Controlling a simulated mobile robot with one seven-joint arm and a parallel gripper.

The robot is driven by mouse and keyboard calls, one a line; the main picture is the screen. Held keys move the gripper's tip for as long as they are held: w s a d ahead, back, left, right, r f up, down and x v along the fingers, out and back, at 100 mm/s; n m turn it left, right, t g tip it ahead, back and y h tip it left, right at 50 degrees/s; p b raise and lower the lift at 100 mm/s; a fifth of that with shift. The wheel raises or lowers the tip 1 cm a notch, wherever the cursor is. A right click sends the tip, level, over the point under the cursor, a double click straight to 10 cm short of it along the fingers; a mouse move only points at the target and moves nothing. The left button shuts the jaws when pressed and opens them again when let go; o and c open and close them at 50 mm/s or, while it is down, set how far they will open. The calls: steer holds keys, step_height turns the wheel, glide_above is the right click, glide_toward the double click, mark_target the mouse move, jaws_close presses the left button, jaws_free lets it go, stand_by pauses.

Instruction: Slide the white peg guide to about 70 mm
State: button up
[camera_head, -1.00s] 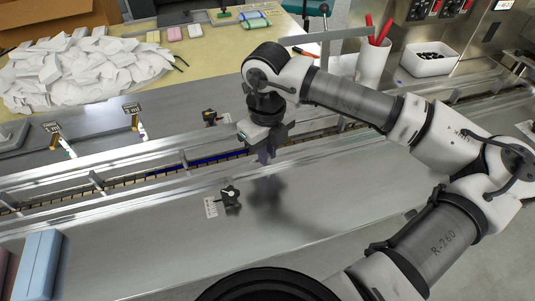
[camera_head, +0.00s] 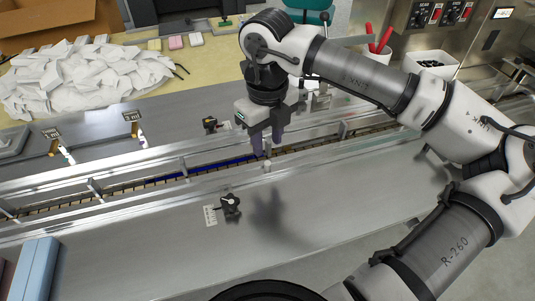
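My gripper (camera_head: 267,145) hangs over the conveyor channel, pointing down. Its two greyish-purple fingers are apart, with a gap between them. A small white peg (camera_head: 267,164) stands on the near rail, just in front of and below the fingers in the picture. Whether the fingers reach around it or stay behind it I cannot tell. A black clamp knob (camera_head: 230,202) sits on the near metal deck beside a small white scale plate (camera_head: 210,215). The scale's marks are too small to read.
Metal rails (camera_head: 110,195) run along both sides of the channel, with a blue strip (camera_head: 190,168) inside. Another black knob (camera_head: 210,124) is on the far deck. Small posts (camera_head: 134,122) stand at the far left. The near deck (camera_head: 120,245) is mostly clear.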

step_height(320, 180, up, 8)
steer(key=shift+f+b, duration=0.15)
steer(key=shift+b, duration=0.2)
